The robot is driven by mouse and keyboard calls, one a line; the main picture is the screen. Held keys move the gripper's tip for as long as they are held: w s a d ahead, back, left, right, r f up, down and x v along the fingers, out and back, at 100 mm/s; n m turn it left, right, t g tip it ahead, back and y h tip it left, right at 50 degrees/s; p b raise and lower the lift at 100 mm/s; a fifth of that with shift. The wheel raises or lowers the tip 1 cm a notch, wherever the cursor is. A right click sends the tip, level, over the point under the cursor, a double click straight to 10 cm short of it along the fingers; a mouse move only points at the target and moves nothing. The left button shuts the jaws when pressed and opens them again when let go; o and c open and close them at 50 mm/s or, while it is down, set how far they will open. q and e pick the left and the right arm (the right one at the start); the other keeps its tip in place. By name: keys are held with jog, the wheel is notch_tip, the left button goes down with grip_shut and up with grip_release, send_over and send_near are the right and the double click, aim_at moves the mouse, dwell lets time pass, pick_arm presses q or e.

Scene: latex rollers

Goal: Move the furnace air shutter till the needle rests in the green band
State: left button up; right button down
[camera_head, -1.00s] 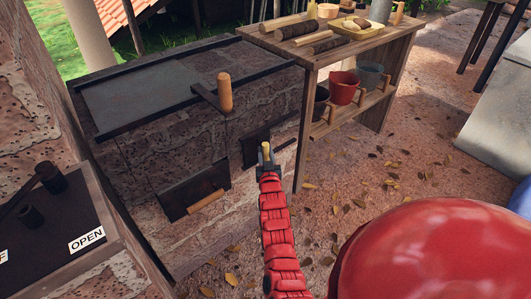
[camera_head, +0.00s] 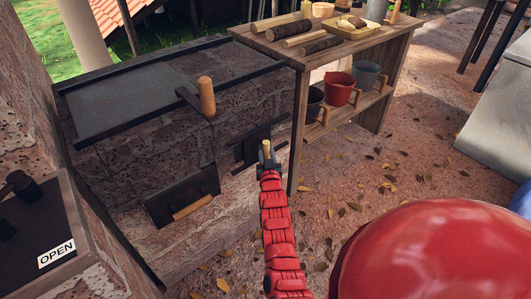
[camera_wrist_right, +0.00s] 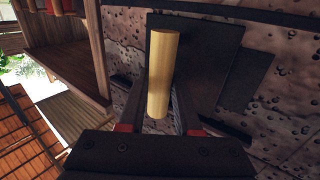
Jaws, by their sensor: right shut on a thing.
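The air shutter is a small dark metal plate (camera_head: 245,152) low on the right end of the stone furnace front (camera_head: 130,155). It has a pale wooden handle (camera_head: 266,149). My right gripper (camera_head: 267,164) is shut on this handle. In the right wrist view the handle (camera_wrist_right: 162,72) stands between my fingers (camera_wrist_right: 160,118), in front of the shutter's dark plate (camera_wrist_right: 200,60); a second dark plate shows beside it. No needle, dial or green band is in view. My left gripper is not in view.
A furnace door with a wooden grip (camera_head: 192,207) is left of the shutter, and an upright wooden handle (camera_head: 207,97) is above. A wooden bench (camera_head: 300,110) with pots and rollers stands close right. A panel labelled OPEN (camera_head: 56,254) is at left. Leaf-strewn ground is open at right.

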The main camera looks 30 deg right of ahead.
jog(key=shift+a, duration=0.25)
jog(key=c, duration=0.9)
grip_release()
jog(key=p+v, duration=0.3)
jog(key=v, duration=1.4)
jog(key=shift+s+a, duration=0.15)
